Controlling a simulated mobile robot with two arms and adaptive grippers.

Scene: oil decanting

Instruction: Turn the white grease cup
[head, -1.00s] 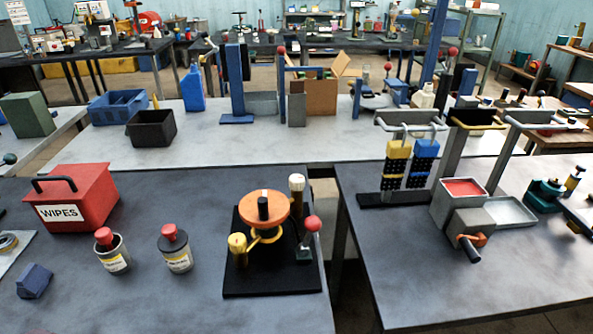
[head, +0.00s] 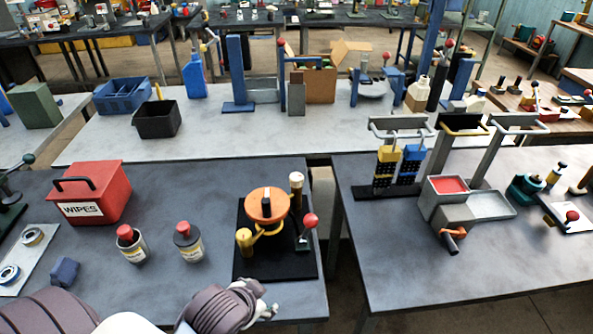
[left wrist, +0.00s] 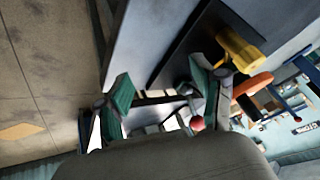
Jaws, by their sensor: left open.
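The white grease cup (head: 296,182) stands upright on a dark post at the back right of the black base plate (head: 262,270). Beside it on the plate are an orange wheel (head: 280,207), a yellow cup (head: 244,241) and a red-knobbed lever (head: 310,220). My left gripper (head: 266,304) is near the table's front edge, in front of the plate and apart from the white cup. In the left wrist view its green-padded fingers (left wrist: 160,92) are spread and empty, with the yellow cup (left wrist: 240,48) beyond them. I cannot make out the white cup there. My right gripper is not in view.
Two red-capped cans (head: 188,242) and a red WIPES box (head: 92,195) stand left of the plate. A blue block (head: 64,270) lies near my left arm. A gap separates this table from the right table (head: 400,270).

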